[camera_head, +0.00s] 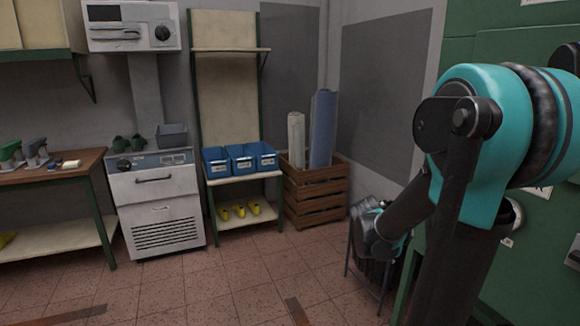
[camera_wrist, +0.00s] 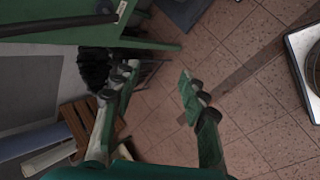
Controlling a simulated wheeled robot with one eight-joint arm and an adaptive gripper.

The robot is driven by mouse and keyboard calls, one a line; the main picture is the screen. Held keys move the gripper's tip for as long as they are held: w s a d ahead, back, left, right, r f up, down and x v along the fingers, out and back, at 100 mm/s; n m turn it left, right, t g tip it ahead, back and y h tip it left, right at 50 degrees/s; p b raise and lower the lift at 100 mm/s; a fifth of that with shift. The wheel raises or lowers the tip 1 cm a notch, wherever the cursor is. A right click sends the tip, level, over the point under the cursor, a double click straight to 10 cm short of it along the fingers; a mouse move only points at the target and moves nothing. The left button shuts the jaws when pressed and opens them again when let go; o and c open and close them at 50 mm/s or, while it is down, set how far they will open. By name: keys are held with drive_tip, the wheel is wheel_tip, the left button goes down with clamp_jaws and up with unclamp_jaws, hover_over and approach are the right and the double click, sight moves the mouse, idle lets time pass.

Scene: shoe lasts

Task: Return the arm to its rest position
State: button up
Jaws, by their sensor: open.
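My teal and black arm (camera_head: 465,150) fills the right side of the head view. It is bent, with its far end low and toward the middle, in front of a dark stand. The fingers are not clear in the head view. In the wrist view my gripper (camera_wrist: 150,96) is open, its two green and grey fingers wide apart. Nothing is between them but red floor tiles and part of the background. No object is held.
A green cabinet (camera_head: 480,40) stands close at the right. The tiled floor (camera_head: 225,285) in front is mostly clear.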

drive_tip(key=s+a+f+m+y, duration=0.3)
drive_tip(key=s+a, duration=0.3)
drive_tip(key=s, duration=0.2)
drive_tip(key=s+a+f+m+y, duration=0.3)
drive_tip(key=s+a+m, duration=0.3)
drive_tip(key=s+a, duration=0.1)
drive_tip(key=shift+s+a+f+g, duration=0.25)
drive_tip(key=shift+s+f+g, duration=0.05)
drive_tip(key=shift+s+f, duration=0.1)
drive_tip(key=shift+d, duration=0.1)
